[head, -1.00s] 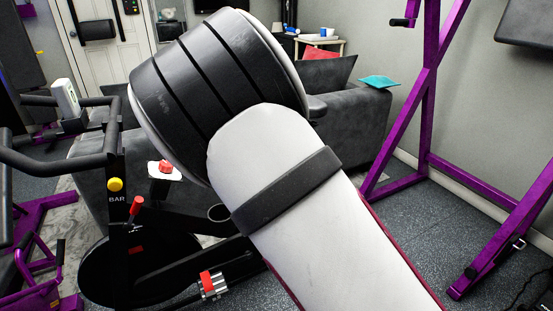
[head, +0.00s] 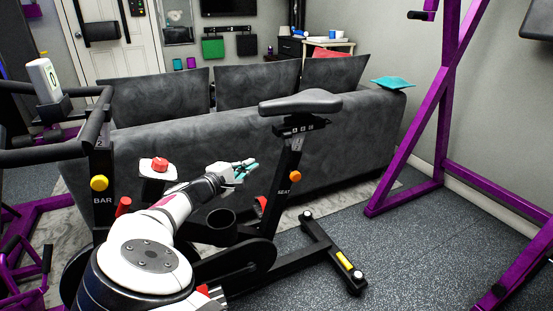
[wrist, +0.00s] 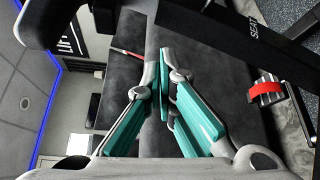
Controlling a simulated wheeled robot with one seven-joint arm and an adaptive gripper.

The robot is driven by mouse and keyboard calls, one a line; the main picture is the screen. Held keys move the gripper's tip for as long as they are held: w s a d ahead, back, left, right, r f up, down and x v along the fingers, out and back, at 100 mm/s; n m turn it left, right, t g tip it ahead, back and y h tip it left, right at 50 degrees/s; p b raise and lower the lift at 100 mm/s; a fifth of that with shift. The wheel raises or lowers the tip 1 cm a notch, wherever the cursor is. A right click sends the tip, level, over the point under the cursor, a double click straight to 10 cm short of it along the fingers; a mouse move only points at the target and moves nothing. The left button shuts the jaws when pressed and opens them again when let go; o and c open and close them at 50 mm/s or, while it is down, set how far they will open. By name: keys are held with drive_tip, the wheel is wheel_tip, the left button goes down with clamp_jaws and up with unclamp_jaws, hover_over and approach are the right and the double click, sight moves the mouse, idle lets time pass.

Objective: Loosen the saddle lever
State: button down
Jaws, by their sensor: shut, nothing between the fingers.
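The black saddle (head: 300,103) sits on its seat post (head: 287,185) at the back of the exercise bike. The post carries the word SEAT and an orange knob (head: 295,176). I cannot clearly make out a separate saddle lever. My gripper (head: 252,169) has teal fingers and is shut and empty, left of the post and below the saddle. In the wrist view its fingertips (wrist: 165,76) meet in front of the dark sofa, apart from the bike. There the saddle (wrist: 38,22) shows at the upper left and the post (wrist: 235,42) along the top right.
A grey sofa (head: 225,138) stands behind the bike. A pedal with a red part (wrist: 265,92) lies low. A purple rack (head: 428,130) stands right, with clear floor before it.

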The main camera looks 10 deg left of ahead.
sight(288, 153)
drive_tip(key=b+x, duration=0.3)
drive_tip(key=x, duration=0.7)
drive_tip(key=shift+s+d+r+b, duration=0.25)
drive_tip(key=shift+s+d+b, duration=0.2)
drive_tip(key=shift+s+d, duration=0.25)
drive_tip(key=shift+s+d+r+b, duration=0.2)
drive_tip(key=shift+s+d+b, duration=0.25)
drive_tip(key=shift+s+d, duration=0.25)
